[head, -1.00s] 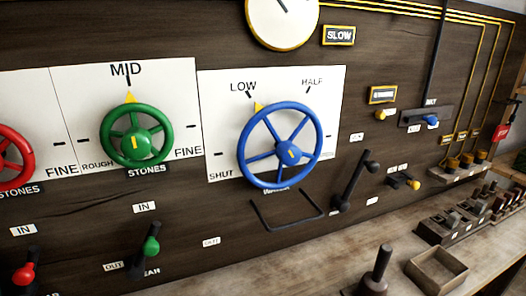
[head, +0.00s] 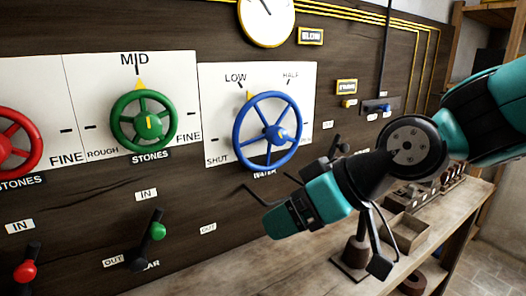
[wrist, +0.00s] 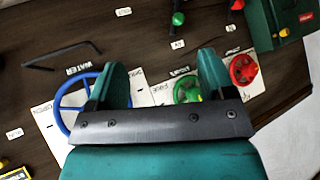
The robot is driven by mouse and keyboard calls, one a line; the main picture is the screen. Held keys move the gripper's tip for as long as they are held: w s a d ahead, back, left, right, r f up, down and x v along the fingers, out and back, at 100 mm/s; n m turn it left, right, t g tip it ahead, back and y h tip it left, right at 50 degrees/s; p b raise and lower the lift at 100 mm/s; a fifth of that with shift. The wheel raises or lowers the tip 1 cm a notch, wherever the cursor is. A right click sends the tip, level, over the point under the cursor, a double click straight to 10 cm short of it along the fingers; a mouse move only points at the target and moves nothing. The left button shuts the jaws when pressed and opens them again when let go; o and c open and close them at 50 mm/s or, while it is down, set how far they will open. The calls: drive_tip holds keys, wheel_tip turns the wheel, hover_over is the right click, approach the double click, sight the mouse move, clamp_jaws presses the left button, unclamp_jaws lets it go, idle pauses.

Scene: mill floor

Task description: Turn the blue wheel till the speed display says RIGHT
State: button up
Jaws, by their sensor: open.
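The blue wheel (head: 267,132) is mounted on a white plate marked SHUT, LOW and HALF, above the WATER label. The yellow pointer at its rim is by LOW. In the wrist view the blue wheel (wrist: 62,108) is to the left, partly hidden by the left finger. In the head view my arm's teal end is below and right of the wheel, apart from it.
The green STONES wheel (head: 142,122) and a red wheel (head: 14,143) are to the left. A thin black bracket (head: 262,193) projects below the blue wheel, partly hidden by my arm. A bench (head: 440,262) with levers and an open wooden box (head: 404,234) stands lower right.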

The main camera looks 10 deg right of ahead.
drive_tip(key=w+d+m+t+b, duration=0.1)
drive_tip(key=w+d+t+b, duration=0.25)
drive_tip(key=w+t, duration=0.35)
drive_tip(key=m+t+h+p, duration=0.2)
drive_tip(key=t+p, duration=0.2)
approach(282, 138)
drive_tip(key=p+x, duration=0.5)
drive_tip(key=x, duration=0.1)
drive_tip(key=p+x, duration=0.4)
drive_tip(key=x, duration=0.2)
drive_tip(key=shift+r+p, duration=0.2)
drive_tip(key=shift+p, duration=0.2)
drive_tip(key=shift+w+a+f, duration=0.2)
drive_tip(key=shift+w, duration=0.2)
drive_tip(key=c, duration=0.9)
